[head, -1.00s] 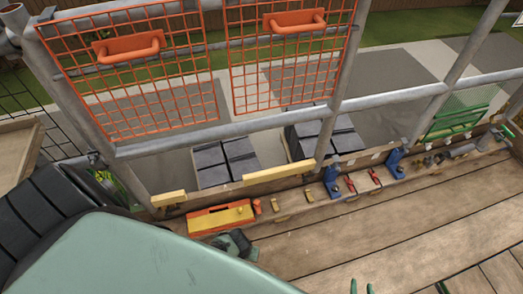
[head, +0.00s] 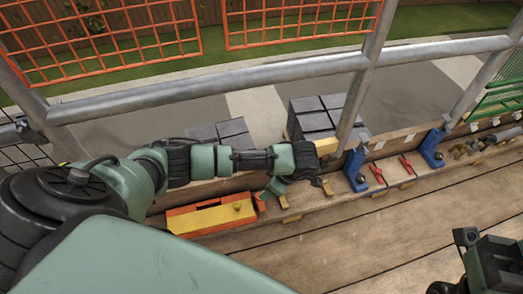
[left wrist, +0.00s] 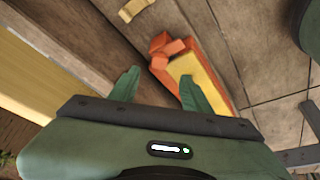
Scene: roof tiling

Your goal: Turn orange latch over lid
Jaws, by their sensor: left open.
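An orange box with a yellow lid (head: 212,214) lies on the plank below the railing in the head view. An orange latch (head: 260,202) sits at the box's right end. In the head view the left gripper (head: 293,188) hangs just right of the latch. My right gripper (head: 455,262) is partly visible at lower right; its jaws are unclear.
Yellow clips, blue brackets (head: 433,148) and red clamps (head: 377,170) line the plank to the right. A metal railing (head: 220,92) with orange mesh runs behind. Grey tiles (head: 315,117) are stacked beyond it. The wooden deck in front is clear.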

